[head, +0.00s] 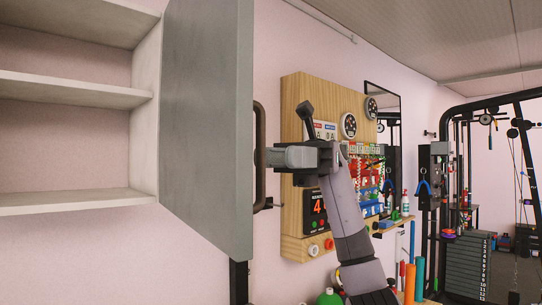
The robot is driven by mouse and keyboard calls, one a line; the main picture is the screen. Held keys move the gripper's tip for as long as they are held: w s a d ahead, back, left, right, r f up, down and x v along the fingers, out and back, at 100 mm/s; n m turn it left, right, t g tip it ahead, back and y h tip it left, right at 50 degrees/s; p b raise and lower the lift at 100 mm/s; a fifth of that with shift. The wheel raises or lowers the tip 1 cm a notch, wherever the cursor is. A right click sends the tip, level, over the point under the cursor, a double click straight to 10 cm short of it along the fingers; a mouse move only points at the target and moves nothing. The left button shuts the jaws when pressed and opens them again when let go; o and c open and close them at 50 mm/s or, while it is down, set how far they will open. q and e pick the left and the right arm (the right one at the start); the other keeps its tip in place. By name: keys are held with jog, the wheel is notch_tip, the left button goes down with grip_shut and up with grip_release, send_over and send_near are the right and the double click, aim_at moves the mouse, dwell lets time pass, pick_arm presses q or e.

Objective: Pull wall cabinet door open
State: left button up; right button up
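The wall cabinet (146,150) is at the left of the head view, with its shelves bare where they show. Its grey door (207,110) stands wide open, swung out from the cabinet's right side toward me. A dark vertical bar handle (259,115) is on the door's right-hand face. My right gripper (264,157) comes in from the right, with its fingertips at the middle of the handle. The fingers are seen side-on and overlap each other, so whether they are closed around the bar cannot be told. My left gripper is not in view.
A wooden wall board (292,120) with gauges and a red display is behind my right arm. A black gym frame with a weight stack (470,265) stands at the right. Bottles and coloured rolls (410,280) are low in front. The space left of the door is clear.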

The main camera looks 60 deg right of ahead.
jog(key=d, duration=0.3)
jog(key=shift+w, duration=0.1)
dwell(0.7)
